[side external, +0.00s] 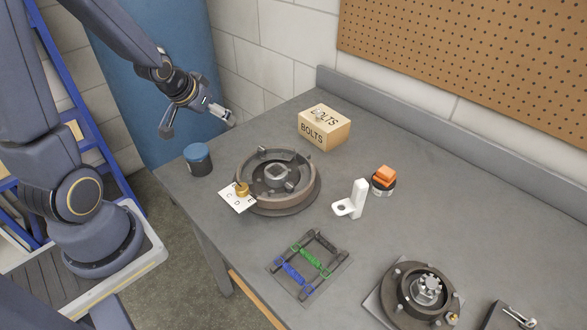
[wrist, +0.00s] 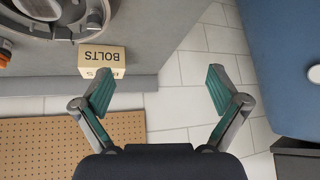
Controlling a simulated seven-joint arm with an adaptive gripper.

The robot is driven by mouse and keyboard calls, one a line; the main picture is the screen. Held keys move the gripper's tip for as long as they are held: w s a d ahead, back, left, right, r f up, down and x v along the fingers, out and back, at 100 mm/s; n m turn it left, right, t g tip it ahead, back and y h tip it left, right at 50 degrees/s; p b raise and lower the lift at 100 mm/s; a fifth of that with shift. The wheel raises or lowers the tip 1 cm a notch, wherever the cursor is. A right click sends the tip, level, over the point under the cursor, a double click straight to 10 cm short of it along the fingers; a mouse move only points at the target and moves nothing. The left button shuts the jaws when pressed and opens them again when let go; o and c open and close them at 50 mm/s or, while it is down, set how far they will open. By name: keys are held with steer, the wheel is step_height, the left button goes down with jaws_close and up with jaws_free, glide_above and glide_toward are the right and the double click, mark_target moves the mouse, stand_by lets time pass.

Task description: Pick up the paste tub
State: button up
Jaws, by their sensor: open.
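A small dark tub with a blue lid (side external: 198,159), which I take for the paste tub, stands upright at the near left corner of the grey workbench (side external: 237,235). It does not show in the wrist view. My gripper (side external: 199,124) is open and empty, in the air above the left end of the bench, higher than the tub and apart from it. In the wrist view its two green-padded fingers (wrist: 160,85) are spread wide with nothing between them but wall and bench edge behind.
Right of the tub is a round metal drum part (side external: 308,192) with a white card (side external: 236,200) at its edge. A BOLTS box (side external: 324,128), a white bracket (side external: 356,196), an orange-topped item (side external: 384,178), coloured straps (side external: 311,260) and a hub (side external: 421,290) lie further right.

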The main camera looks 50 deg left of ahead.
mark_target(194, 153)
steer(key=s+a+f+n+g, duration=0.1)
steer(key=s+f, duration=0.1)
steer(key=f, duration=0.1)
steer(key=s+a+f+g, duration=0.1)
steer(key=s+a+f, duration=0.1)
steer(key=f, duration=0.1)
steer(key=s+a+f+n, duration=0.1)
steer(key=s+f, duration=0.1)
steer(key=f, duration=0.1)
steer(key=shift+s+a+f+n+g+h, duration=0.15)
steer(key=shift+f+n+g+h, duration=0.15)
steer(key=shift+f+g, duration=0.1)
steer(key=x, duration=0.7)
steer(key=shift+a+r, duration=0.1)
steer(key=c, duration=1.3)
